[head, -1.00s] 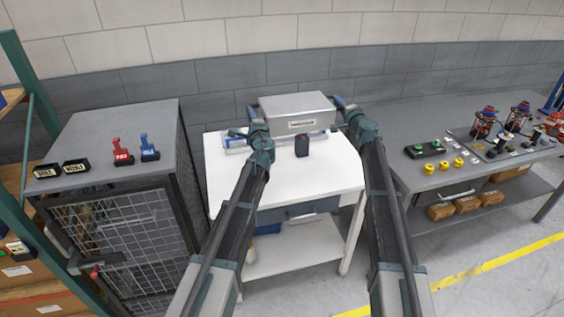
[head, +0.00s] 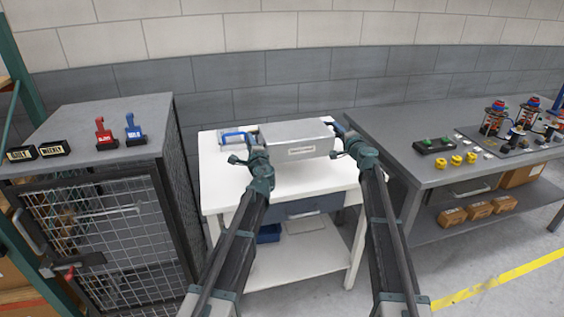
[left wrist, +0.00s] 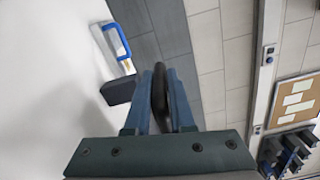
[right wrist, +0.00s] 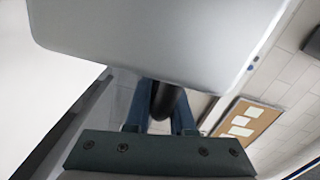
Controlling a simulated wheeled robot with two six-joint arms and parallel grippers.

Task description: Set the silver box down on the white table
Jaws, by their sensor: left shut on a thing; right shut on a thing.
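The silver box (head: 297,141) is over the back half of the white table (head: 225,182) in the head view, with a small label on its front. Whether its underside touches the table cannot be told. My left gripper (head: 250,139) is at the box's left side, shut on a dark handle (left wrist: 158,95) in the left wrist view. My right gripper (head: 340,132) is at its right side, shut on a similar dark handle (right wrist: 169,101). The box's smooth side (right wrist: 155,38) fills the top of the right wrist view.
A blue-handled item (left wrist: 118,42) and a dark block (left wrist: 119,90) are on the table in the left wrist view. A grey mesh cabinet (head: 95,200) stands left. A grey workbench (head: 405,128) with several parts stands right. The table's front part is bare.

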